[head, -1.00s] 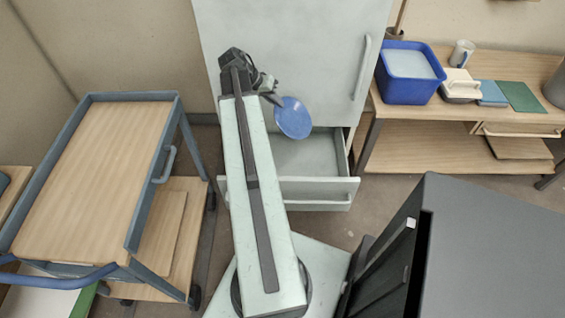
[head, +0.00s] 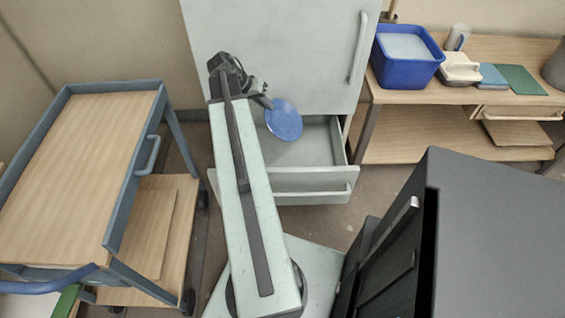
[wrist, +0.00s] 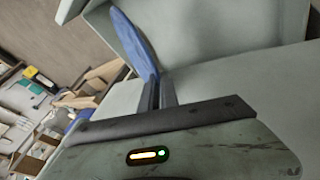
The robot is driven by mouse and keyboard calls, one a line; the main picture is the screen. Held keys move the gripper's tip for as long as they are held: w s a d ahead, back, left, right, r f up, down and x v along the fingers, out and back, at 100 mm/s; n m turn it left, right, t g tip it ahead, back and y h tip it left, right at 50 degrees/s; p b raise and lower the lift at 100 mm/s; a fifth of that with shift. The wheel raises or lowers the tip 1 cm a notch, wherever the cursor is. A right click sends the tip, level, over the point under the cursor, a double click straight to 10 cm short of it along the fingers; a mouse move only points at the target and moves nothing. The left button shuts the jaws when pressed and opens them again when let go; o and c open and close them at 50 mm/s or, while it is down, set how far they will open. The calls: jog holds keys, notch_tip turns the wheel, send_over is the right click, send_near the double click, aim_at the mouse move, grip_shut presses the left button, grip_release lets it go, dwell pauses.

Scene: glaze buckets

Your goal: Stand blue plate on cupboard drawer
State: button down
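The blue plate (head: 284,121) is held at its edge by my gripper (head: 266,103) in the head view, above the open cupboard drawer (head: 310,183). In the wrist view the plate (wrist: 134,42) shows nearly edge-on, tilted, between the fingers of my gripper (wrist: 158,92), which are shut on it. The drawer is pulled out from the pale grey-green cupboard (head: 275,45), and the visible part of its inside looks empty. The plate hides part of the drawer's inside. I cannot tell exactly how high the plate is above the drawer.
A wooden cart (head: 80,165) with a blue frame stands at the left. A bench (head: 480,65) at the right carries a blue bucket (head: 405,68), a mug (head: 457,37) and a green board (head: 521,79). A dark cabinet (head: 490,220) stands in the right foreground.

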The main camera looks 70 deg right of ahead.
notch_tip(320, 180, down, 25)
jog(key=b, duration=2.2)
jog(key=shift+r+b, duration=0.2)
jog(key=shift+b, duration=0.2)
jog(key=c, duration=1.6)
grip_release()
jog(key=shift+r, duration=0.15)
jog(key=p+v, duration=1)
jog(key=v, duration=0.2)
